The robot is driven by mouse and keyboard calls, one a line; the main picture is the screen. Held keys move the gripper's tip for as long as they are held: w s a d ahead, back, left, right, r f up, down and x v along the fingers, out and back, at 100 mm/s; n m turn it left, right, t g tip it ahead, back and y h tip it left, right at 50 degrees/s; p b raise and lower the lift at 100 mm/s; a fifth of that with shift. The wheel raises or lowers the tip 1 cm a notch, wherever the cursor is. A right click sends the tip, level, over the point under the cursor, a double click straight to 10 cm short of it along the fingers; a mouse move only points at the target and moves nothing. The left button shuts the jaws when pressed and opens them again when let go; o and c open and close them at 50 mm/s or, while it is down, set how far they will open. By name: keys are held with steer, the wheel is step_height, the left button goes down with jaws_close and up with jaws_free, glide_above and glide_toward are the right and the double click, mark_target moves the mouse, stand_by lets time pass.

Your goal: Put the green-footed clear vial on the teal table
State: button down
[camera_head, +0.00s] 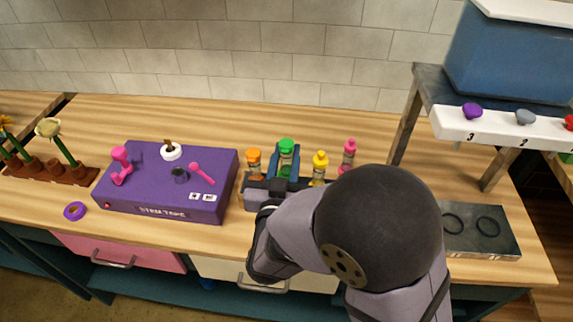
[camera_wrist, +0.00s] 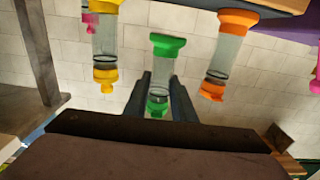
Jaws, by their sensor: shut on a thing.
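The green-footed clear vial (camera_head: 286,158) is upright between the two fingers of my gripper (camera_head: 285,165), which is shut on it. In the wrist view, which looks upside down, the vial (camera_wrist: 165,62) shows a wide green foot and a green cap, with my gripper (camera_wrist: 160,80) around its cap end. Its foot looks clear of the wooden surface, with wall tiles showing around it. The wooden bench top (camera_head: 130,240) has a teal frame beneath; I cannot tell whether it is the teal table.
An orange vial (camera_head: 254,162) and a yellow vial (camera_head: 319,168) stand close on either side; a pink vial (camera_head: 348,155) stands farther right. A purple box (camera_head: 150,195) lies left, a purple tape ring (camera_head: 75,211) beside it. A raised shelf (camera_head: 408,120) stands right.

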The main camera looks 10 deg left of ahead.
mark_target(285, 172)
steer(key=shift+f, duration=1.65)
steer(key=shift+f, duration=0.1)
steer(key=shift+f, duration=0.15)
steer(key=c, duration=1.5)
jaws_free()
steer(key=s, duration=0.2)
steer(key=s+b, duration=0.1)
steer(key=s, duration=0.2)
steer(key=shift+s+a+b, duration=0.3)
steer(key=shift+s, duration=0.05)
steer(key=shift+s+p, duration=0.35)
steer(key=shift+o, duration=0.5)
steer(key=shift+s, duration=0.5)
